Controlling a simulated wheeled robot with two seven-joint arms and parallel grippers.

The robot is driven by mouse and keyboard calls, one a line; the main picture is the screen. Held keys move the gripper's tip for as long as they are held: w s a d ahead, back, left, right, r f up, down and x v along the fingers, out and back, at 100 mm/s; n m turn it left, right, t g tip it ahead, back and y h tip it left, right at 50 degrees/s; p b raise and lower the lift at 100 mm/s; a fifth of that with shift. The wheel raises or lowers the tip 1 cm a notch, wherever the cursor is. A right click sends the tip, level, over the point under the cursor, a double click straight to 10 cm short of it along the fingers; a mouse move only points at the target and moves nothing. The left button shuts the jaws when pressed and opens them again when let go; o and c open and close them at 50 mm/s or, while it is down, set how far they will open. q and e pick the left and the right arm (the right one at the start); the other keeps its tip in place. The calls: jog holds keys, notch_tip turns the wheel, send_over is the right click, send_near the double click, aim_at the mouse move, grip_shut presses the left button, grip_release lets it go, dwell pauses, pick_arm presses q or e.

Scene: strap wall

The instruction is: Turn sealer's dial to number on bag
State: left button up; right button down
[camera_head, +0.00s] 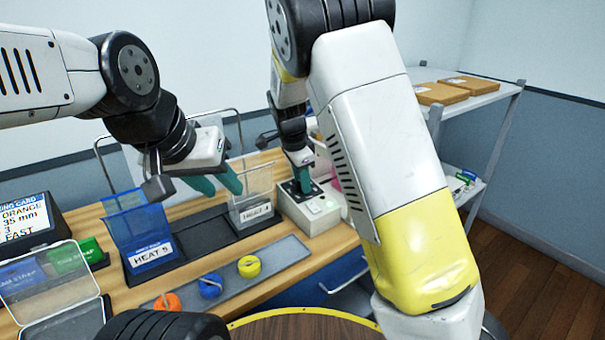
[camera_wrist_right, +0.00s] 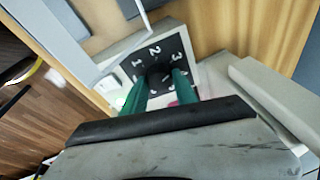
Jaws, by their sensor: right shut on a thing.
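The white sealer (camera_head: 318,212) stands at the back right of the bench. Its black dial plate (camera_wrist_right: 155,50) shows a 1, 2 and 3 in the right wrist view; other marks are hidden. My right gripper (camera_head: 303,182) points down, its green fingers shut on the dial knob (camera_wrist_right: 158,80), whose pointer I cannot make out. A blue bag (camera_head: 138,228) stands in a holder with a label reading HEAT 5 (camera_head: 152,254). A clear bag (camera_head: 255,187) stands to its right, its label reading HEAT and a small unclear number. My left gripper (camera_head: 216,184) is open and empty above the bench, near the clear bag.
A grey strip (camera_head: 280,255) with orange, blue and yellow rolls (camera_head: 249,266) lies at the front. A dark card box (camera_head: 28,222) and a clear-lidded tray (camera_head: 65,325) are at the left. A shelf (camera_head: 480,95) with brown packages stands at the right.

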aim_at(298, 194)
jog(key=c, duration=1)
grip_release()
jog(key=shift+r, duration=0.1)
jog(key=v, duration=0.7)
jog(key=shift+r, duration=0.25)
